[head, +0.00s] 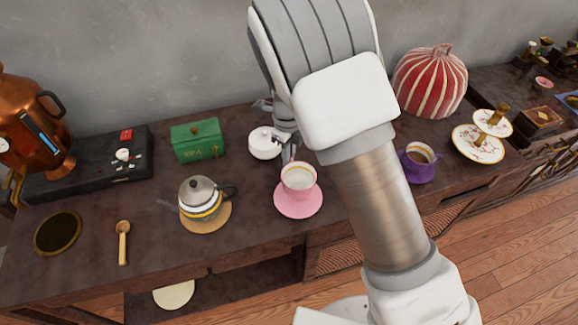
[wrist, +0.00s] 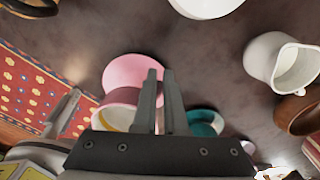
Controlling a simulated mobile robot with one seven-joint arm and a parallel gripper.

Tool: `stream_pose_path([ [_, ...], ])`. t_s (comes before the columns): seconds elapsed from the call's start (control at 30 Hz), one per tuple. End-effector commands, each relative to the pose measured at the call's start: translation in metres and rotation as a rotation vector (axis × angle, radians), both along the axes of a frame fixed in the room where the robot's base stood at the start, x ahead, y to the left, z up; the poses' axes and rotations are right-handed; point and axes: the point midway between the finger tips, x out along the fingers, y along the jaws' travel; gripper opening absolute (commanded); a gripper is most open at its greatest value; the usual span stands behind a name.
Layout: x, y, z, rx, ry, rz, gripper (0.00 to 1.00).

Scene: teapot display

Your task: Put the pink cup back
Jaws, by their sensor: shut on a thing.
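The pink cup (head: 298,178), pale inside with a yellowish band, stands upright over the pink saucer (head: 290,209) at the middle front of the counter. Whether it touches the saucer is hard to tell. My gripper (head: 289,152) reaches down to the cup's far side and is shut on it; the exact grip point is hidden. In the wrist view, the gripper fingers (wrist: 159,90) are close together at the right side of the pink cup (wrist: 108,112), partly covering it. The pink saucer (wrist: 130,70) shows beyond the cup there.
A white lidded pot (head: 264,145) stands close behind the gripper. A grey teapot (head: 196,188) is left of the saucer, and a purple cup (head: 418,165) is to the right beyond my arm. A green box (head: 197,142) is at the back. The counter's front edge runs near the saucer.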

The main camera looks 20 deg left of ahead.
Motion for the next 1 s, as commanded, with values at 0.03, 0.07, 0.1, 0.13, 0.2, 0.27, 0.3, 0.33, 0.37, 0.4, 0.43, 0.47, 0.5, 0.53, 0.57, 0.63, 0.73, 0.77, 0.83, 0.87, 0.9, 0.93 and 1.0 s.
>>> stream_pose_path([
  [0.03,0.000,0.000,-0.005,-0.001,0.000,-0.001,0.00],
  [0.07,0.000,-0.001,-0.009,-0.001,0.000,-0.001,0.00],
  [0.1,0.000,-0.001,-0.015,-0.002,0.002,-0.002,0.00],
  [0.13,0.000,-0.001,-0.021,-0.002,0.003,-0.002,0.00],
  [0.2,0.000,-0.001,-0.031,-0.001,0.002,-0.001,0.00],
  [0.27,0.000,-0.001,-0.037,-0.001,0.003,-0.001,0.00],
  [0.3,0.000,0.000,-0.038,-0.001,0.001,-0.001,0.00],
  [0.33,0.000,0.000,-0.038,0.000,0.001,-0.001,0.00],
  [0.37,0.000,0.000,-0.038,0.001,0.000,-0.001,0.00],
  [0.4,0.000,0.000,-0.038,0.001,0.000,-0.001,0.00],
  [0.43,0.000,0.000,-0.037,0.001,0.000,-0.001,0.00],
  [0.47,0.000,0.000,-0.037,0.001,0.000,-0.001,0.00],
  [0.5,0.000,0.000,-0.037,0.000,0.000,-0.001,0.00],
  [0.53,0.000,0.000,-0.038,0.000,0.000,-0.001,0.00],
  [0.57,0.000,0.000,-0.039,0.000,0.000,-0.001,0.00],
  [0.63,0.000,0.000,-0.041,0.000,0.000,-0.001,0.00],
  [0.73,0.000,0.000,-0.040,0.000,0.000,-0.001,0.25],
  [0.77,0.000,0.000,-0.040,0.000,0.000,-0.001,0.31],
  [0.83,0.000,0.000,-0.040,0.000,0.000,-0.001,0.39],
  [0.87,0.000,0.000,-0.040,0.000,0.000,-0.001,0.39],
  [0.9,0.000,0.000,-0.040,0.000,0.000,-0.001,0.39],
  [0.93,0.000,0.000,-0.040,0.000,0.000,-0.001,0.39],
  [1.0,0.000,0.000,-0.040,0.000,0.000,-0.001,0.39],
])
